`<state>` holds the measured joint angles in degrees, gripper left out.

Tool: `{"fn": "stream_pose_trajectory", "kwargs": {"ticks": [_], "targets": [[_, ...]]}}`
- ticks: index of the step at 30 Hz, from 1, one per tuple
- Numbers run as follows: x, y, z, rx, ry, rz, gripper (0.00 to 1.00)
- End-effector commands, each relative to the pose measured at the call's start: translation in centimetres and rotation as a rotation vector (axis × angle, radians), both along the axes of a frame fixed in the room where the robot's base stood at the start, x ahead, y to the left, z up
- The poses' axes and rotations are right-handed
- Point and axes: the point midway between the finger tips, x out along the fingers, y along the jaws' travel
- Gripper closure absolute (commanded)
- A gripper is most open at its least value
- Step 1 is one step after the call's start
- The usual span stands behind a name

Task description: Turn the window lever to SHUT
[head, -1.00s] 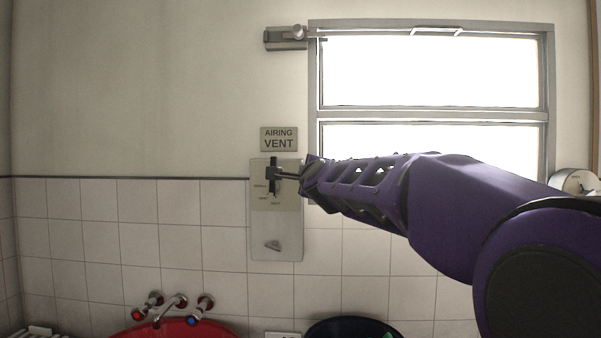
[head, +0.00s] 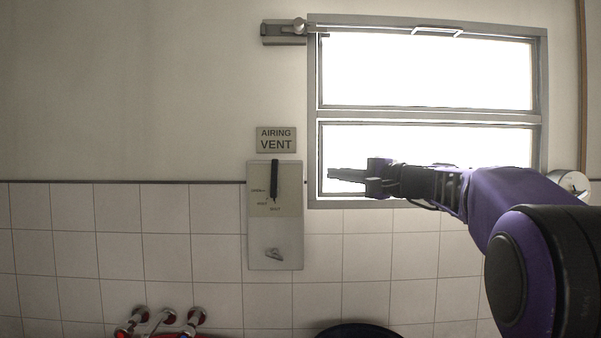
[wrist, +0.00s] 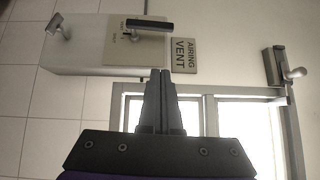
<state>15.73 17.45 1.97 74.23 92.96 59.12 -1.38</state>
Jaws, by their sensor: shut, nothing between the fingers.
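The window lever (head: 275,180) is a black bar on a pale plate (head: 288,235) left of the window. It stands upright, its long end up, above small position marks; SHUT appears to be the lowest mark, but the print is too small to read surely. The lever also shows in the wrist view (wrist: 150,25), near the top. My gripper (head: 330,174) is to the right of the lever, apart from it, in front of the window's lower left corner. Its fingers (wrist: 161,73) are together and empty in the wrist view.
An AIRING VENT sign (head: 276,139) is above the plate. A smaller grey knob (head: 273,254) sits low on the plate. The window (head: 428,70) has a latch (head: 285,32) at its upper left. Taps (head: 165,318) and a dark tub rim (head: 358,330) are below.

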Motion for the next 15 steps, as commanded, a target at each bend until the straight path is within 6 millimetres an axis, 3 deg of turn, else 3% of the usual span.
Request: {"fn": "stream_pose_trajectory", "kwargs": {"ticks": [15], "targets": [[7.0, 7.3, 0.4, -0.001, 0.005, 0.004, 1.0]]}}
